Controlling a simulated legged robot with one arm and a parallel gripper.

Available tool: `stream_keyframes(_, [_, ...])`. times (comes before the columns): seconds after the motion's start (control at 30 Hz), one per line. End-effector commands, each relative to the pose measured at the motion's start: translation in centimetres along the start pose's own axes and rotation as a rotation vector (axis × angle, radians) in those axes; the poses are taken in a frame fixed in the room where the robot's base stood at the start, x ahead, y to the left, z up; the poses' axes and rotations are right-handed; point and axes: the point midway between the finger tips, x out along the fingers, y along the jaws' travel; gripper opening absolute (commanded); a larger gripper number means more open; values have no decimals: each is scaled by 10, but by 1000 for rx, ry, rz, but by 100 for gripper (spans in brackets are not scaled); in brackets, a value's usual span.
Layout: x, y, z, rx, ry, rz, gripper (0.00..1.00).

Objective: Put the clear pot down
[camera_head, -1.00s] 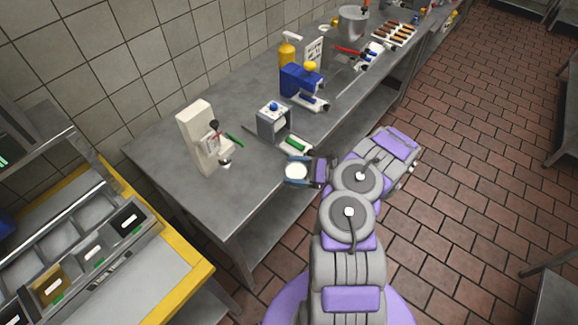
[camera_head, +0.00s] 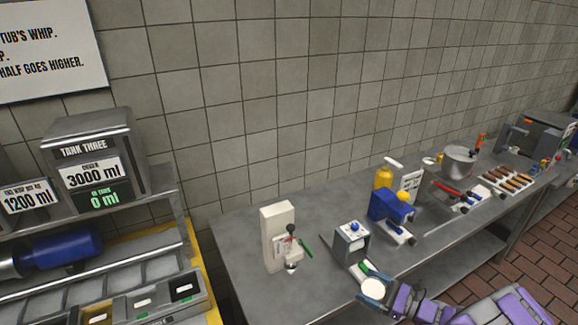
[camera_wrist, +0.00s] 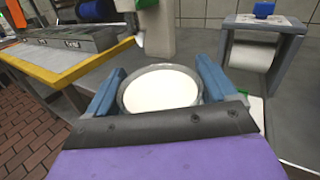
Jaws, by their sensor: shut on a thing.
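The clear pot (camera_wrist: 162,88) shows in the wrist view as a round, clear-rimmed pot with white contents, between the two blue fingers of my gripper (camera_wrist: 160,92). My gripper is shut on it and the pot looks upright. In the head view the pot (camera_head: 373,289) is a white disc near the front edge of the steel counter (camera_head: 320,287), with my gripper (camera_head: 376,294) around it. I cannot tell whether its base touches the counter; its lower part is hidden.
A grey stand with a blue knob (camera_head: 351,243) is close behind the pot. A cream dispenser (camera_head: 277,238) stands left, with a green stick (camera_head: 306,247) beside it. A blue machine (camera_head: 391,208) stands farther right. Bare counter lies between dispenser and front edge.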

Motion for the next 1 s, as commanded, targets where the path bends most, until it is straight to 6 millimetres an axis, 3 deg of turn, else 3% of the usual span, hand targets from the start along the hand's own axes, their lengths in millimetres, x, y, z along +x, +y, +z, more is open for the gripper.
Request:
stream_keyframes(0.2, [59, -4, 51, -5, -14, 5, 45])
stream_keyframes(0.5, [126, 17, 108, 15, -2, 22, 45])
stream_keyframes(0.7, [146, 29, 126, 26, 11, 30, 45])
stream_keyframes(1.0, [154, 29, 141, 30, 15, -57, 45])
